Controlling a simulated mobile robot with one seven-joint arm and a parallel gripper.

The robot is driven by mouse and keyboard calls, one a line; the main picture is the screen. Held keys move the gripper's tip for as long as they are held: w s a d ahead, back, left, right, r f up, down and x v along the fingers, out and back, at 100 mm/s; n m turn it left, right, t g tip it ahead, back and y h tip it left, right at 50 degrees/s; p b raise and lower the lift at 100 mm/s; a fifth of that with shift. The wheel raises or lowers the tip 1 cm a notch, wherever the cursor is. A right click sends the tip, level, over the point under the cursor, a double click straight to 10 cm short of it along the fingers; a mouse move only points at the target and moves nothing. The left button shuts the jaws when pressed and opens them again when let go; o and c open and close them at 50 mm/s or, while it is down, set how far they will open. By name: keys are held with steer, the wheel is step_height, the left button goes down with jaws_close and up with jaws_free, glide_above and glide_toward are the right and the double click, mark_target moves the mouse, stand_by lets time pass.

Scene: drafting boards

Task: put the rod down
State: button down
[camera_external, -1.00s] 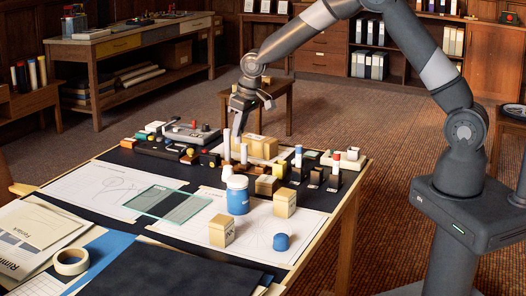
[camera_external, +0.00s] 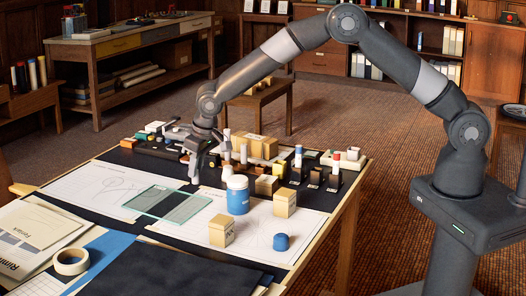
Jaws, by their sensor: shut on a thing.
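My gripper (camera_external: 196,152) is over the far side of the drafting table, left of the white upright pieces. It is shut on the rod (camera_external: 193,172), a small greyish upright piece that shows below the fingers. The fingers hide its upper part. Its lower end is close to the dark table surface near the far edge of the glass sheet (camera_external: 166,202); I cannot tell whether it touches.
A blue jar with a white lid (camera_external: 237,196), wooden blocks (camera_external: 222,231) (camera_external: 285,203) and a blue cap (camera_external: 281,242) stand to the right and front. Several small items crowd the back edge. White paper (camera_external: 90,187) lies flat at left.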

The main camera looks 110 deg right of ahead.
mark_target(195, 182)
steer(key=shift+w+a+f, duration=0.2)
steer(key=shift+w+f, duration=0.1)
steer(key=shift+f, duration=1.95)
steer(key=shift+f, duration=0.1)
steer(key=c, duration=1.3)
jaws_free()
